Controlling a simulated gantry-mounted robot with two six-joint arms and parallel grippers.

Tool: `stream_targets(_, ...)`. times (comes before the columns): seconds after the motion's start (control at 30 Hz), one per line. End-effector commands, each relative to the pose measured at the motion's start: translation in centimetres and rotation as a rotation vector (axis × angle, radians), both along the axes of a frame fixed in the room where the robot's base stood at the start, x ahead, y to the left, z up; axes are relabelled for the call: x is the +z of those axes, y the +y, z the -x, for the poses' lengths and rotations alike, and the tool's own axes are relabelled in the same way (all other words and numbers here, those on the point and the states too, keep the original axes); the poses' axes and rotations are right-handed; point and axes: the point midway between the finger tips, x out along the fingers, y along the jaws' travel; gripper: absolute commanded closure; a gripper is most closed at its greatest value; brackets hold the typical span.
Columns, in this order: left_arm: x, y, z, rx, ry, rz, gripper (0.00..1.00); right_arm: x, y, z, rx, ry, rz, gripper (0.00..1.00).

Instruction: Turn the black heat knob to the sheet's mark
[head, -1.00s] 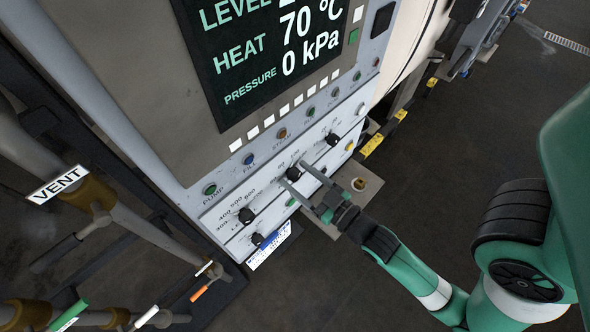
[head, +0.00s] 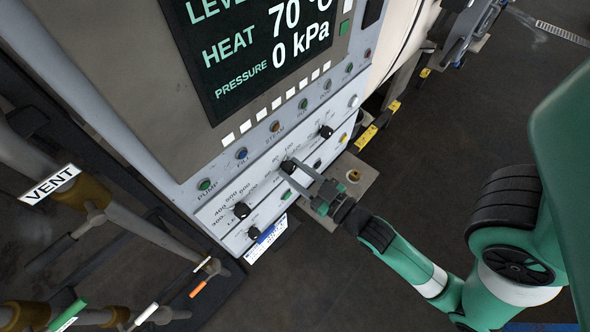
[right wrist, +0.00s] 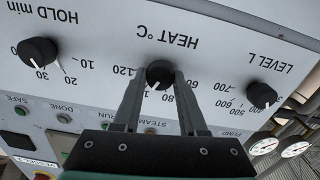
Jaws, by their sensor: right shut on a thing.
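The black heat knob (head: 288,166) is the middle large knob on the machine's front panel. It also shows in the right wrist view (right wrist: 159,73) under "HEAT °C", with its pale pointer line facing down in the picture, near the 80. My right gripper (head: 290,171) is at this knob. In the right wrist view its two fingers (right wrist: 158,84) stand on either side of the knob and are shut on it. A white and blue sheet (head: 266,239) hangs at the panel's lower edge; its writing is too small to read. My left gripper is not in view.
The level knob (right wrist: 261,95) and the hold knob (right wrist: 38,51) flank the heat knob. A row of coloured buttons (head: 242,153) lies above the knobs. The display (head: 256,50) reads heat 70 °C and pressure 0 kPa. Pipes with a VENT label (head: 49,185) stand at left.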

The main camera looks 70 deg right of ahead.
Motion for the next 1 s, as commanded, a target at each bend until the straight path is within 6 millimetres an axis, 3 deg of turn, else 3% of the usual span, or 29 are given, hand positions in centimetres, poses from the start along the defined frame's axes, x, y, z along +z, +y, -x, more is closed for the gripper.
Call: stream_targets(1.0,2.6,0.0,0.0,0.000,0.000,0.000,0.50,0.0,0.1,-0.1,0.000,0.323,0.664,1.00)
